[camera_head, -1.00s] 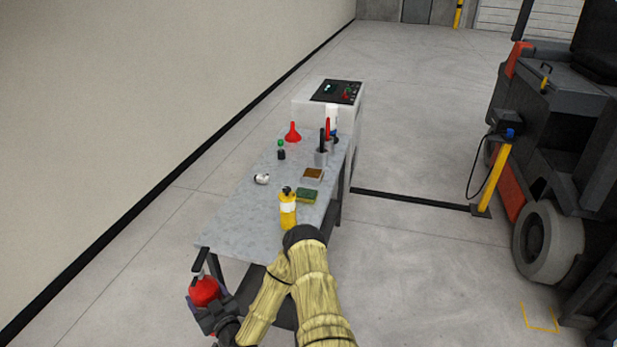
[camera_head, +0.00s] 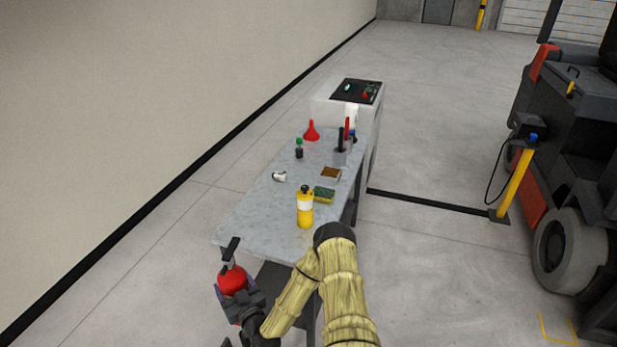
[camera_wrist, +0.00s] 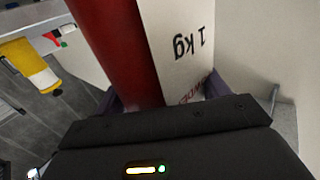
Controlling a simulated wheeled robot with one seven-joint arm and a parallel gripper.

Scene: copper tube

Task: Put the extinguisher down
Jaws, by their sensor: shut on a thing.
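The red extinguisher (camera_head: 232,281) with a black top is held at the lower left in the head view, beside the near left end of the table. My gripper (camera_head: 238,298) is shut around its body. In the wrist view the red extinguisher (camera_wrist: 120,45) fills the upper middle, with a white label reading "1 kg" upside down. The gripper's fingertips are mostly hidden behind it.
A forklift-like vehicle (camera_head: 575,140) stands at right. Floor left of the table is clear.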

